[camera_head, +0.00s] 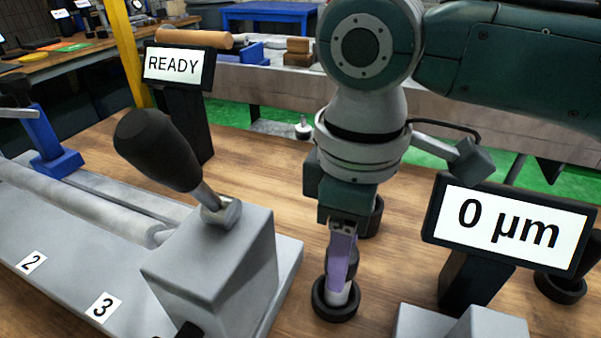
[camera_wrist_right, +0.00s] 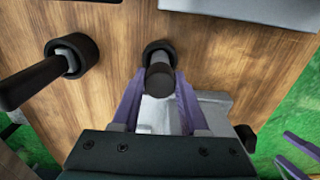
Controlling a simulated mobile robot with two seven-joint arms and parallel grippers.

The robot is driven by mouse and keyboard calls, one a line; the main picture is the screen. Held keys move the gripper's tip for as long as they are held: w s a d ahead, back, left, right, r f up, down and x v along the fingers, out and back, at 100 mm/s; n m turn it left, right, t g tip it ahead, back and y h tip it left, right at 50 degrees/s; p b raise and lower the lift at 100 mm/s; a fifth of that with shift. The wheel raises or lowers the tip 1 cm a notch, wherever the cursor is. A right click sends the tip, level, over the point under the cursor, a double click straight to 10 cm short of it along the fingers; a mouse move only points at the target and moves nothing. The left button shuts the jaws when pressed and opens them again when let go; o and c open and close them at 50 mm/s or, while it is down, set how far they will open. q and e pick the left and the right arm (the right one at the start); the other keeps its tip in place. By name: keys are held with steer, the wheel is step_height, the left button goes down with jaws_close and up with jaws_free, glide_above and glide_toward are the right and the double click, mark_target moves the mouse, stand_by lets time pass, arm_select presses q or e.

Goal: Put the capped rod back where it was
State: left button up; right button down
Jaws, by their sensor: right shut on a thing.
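My right gripper (camera_head: 340,275) points straight down and is shut on the capped rod. In the head view the rod (camera_head: 352,285) shows as a pale lower end below a dark part, upright behind the purple fingers. Its lower end is in or just over the opening of a black ring holder (camera_head: 336,312); I cannot tell how deep. In the right wrist view the rod's dark cap (camera_wrist_right: 159,78) is between the two fingers (camera_wrist_right: 160,95), with the ring (camera_wrist_right: 160,50) beyond it. Purple fingers (camera_wrist_right: 298,155), apparently of my left gripper, show apart at the right edge there.
Another black ring (camera_head: 370,222) stands just behind the gripper. The gauge display (camera_head: 508,230) reads 0 µm at right, with a grey block (camera_head: 490,325) before it. The grinder (camera_head: 215,270) with a black-handled lever (camera_head: 160,150) is at left; a READY display (camera_head: 178,67) stands behind.

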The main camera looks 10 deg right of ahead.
steer(key=shift+f, duration=0.1)
steer(key=shift+c, duration=2.2)
jaws_free()
arm_select(q)
step_height(320, 180, up, 2)
steer(key=shift+r+p, duration=0.1)
steer(key=shift+p, duration=1)
arm_select(e)
step_height(320, 180, up, 12)
steer(key=shift+a, duration=0.1)
